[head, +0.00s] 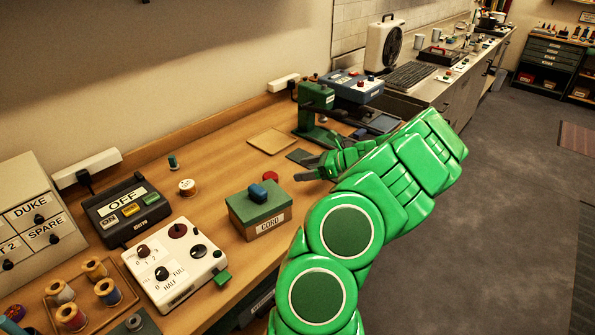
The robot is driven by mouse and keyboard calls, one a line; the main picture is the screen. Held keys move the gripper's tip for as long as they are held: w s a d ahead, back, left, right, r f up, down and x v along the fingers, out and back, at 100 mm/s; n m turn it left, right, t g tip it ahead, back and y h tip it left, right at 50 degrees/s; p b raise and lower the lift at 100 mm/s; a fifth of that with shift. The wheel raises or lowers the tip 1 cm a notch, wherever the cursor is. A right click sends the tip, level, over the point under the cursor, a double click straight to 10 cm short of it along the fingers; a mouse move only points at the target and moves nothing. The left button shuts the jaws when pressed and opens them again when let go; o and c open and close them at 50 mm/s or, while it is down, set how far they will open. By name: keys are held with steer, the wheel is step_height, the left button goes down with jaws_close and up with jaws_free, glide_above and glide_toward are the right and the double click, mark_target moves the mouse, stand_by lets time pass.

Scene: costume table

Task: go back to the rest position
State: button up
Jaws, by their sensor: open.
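My gripper (309,168) is at the end of my green arm, over the wooden table, pointing left. Its dark fingers stand apart with nothing visible between them. It is to the right of and behind the green box labelled CORD (259,213), which has a blue knob (257,192) on its lid. I cannot tell the exact height of the fingers above the table.
A white control box (174,264), a dark box reading OFF (121,210) and a tray of thread spools (127,316) stand at left. A green press-like machine (316,112) stands behind my gripper. A tan mat (272,141) lies flat. Open floor (450,230) is at right.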

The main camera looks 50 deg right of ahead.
stand_by(0.7)
steer(key=w+a+r+n+g+y, duration=0.1)
steer(key=w+a+r+n+g, duration=0.25)
steer(key=a, duration=0.55)
steer(key=w+a+r+n+g+y, duration=0.1)
steer(key=w+a+r+n+y, duration=0.15)
steer(key=a+r+n, duration=0.4)
steer(key=s+a+r+n+g+h, duration=0.1)
steer(key=a+r+n+g, duration=0.15)
steer(key=a, duration=0.75)
steer(key=s+a+r+n+g, duration=0.2)
steer(key=a+n, duration=0.2)
steer(key=a, duration=0.6)
steer(key=s+a+r+n+g+h, duration=0.1)
steer(key=s+a+n+g+h, duration=0.3)
steer(key=s+a+n, duration=0.7)
steer(key=s+a+n+h, duration=0.1)
steer(key=s+h, duration=0.1)
steer(key=s, duration=0.6)
steer(key=s+a+f+n+h, duration=0.1)
steer(key=s+n+h, duration=0.1)
steer(key=s, duration=0.7)
steer(key=shift+s+a+f+g+h, duration=0.15)
steer(key=shift+a+f+g+h, duration=0.1)
steer(key=shift+a+g+h, duration=0.15)
steer(key=shift+n, duration=0.25)
